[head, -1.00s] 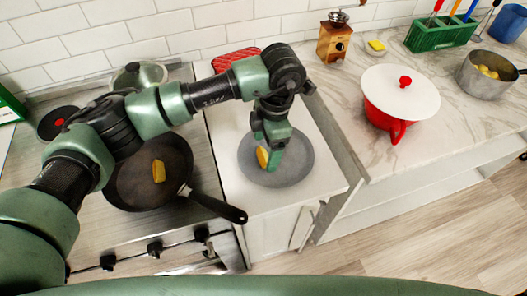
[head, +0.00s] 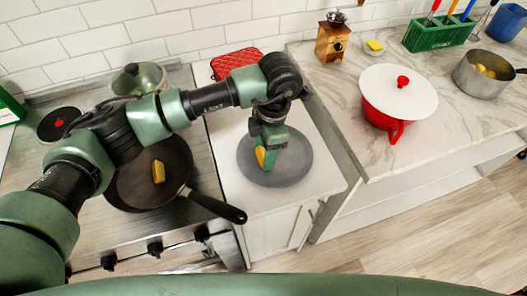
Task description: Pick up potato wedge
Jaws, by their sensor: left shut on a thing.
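A yellow potato wedge (head: 260,156) is at my left gripper (head: 267,162), over the round grey plate (head: 294,171) on the white counter. The left gripper points down and is shut on this wedge; its fingers hide part of it. I cannot tell whether the wedge touches the plate. Another yellow wedge (head: 159,172) lies in the dark frying pan (head: 130,186) on the stove at left. My right gripper is not in view.
The pan's handle (head: 218,207) reaches toward the white counter. A red pot with a white lid (head: 398,92), a wooden grinder (head: 332,42), a green rack (head: 438,34) and a metal pot (head: 484,75) stand on the marble counter. A red patterned item (head: 235,62) lies behind the arm.

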